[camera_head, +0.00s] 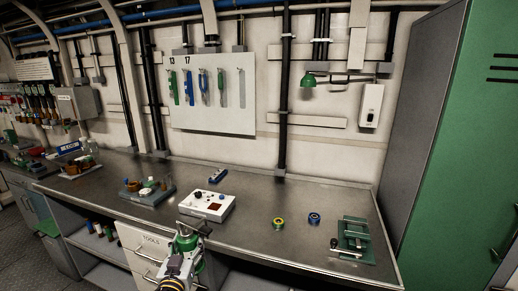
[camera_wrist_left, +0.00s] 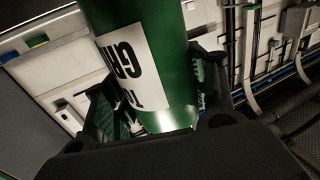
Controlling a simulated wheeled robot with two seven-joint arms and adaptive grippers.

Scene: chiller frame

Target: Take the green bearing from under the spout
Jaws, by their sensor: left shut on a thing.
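A small yellow-green ring, which looks like the green bearing (camera_head: 278,222), lies on the metal bench in the head view. Nothing is seen directly over it. A blue ring (camera_head: 314,218) lies to its right, apart from it. My left gripper (camera_head: 187,238) is at the bench's front edge, left of both rings. It is shut on a green cylinder (camera_wrist_left: 145,60) with a white label, which fills the upper middle of the left wrist view. I cannot clearly make out a spout. My right gripper is not in view.
A white control box (camera_head: 207,207) stands just behind my left gripper. A grey tray (camera_head: 140,198) with small parts is to its left. A green fixture (camera_head: 356,242) stands at the bench's right end. The bench (camera_head: 250,245) is bare around the rings.

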